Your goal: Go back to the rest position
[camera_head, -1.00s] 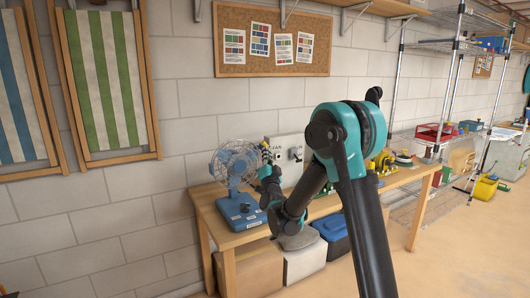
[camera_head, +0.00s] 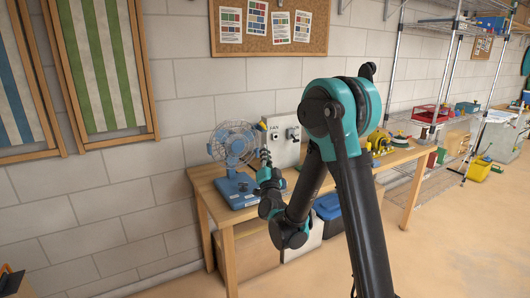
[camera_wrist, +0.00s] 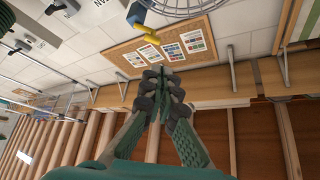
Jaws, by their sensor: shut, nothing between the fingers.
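My gripper (camera_wrist: 162,85) shows in the wrist view, pointing up toward the wall and ceiling, with its fingers together and nothing between them. In the head view my gripper (camera_head: 265,157) is small, at the end of my folded arm, in front of the workbench between the blue fan (camera_head: 235,165) and the white panel marked FAN (camera_head: 283,140). Whether it touches anything there is hard to tell, but it looks apart from both. My arm's elbow covers part of the bench.
The wooden workbench (camera_head: 222,222) stands against the block wall, with bins beneath it. Yellow tools (camera_head: 380,141) lie farther right on it. Wire shelving (camera_head: 440,100) and a yellow bucket (camera_head: 479,170) stand at the right. A cork board (camera_head: 270,38) hangs above.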

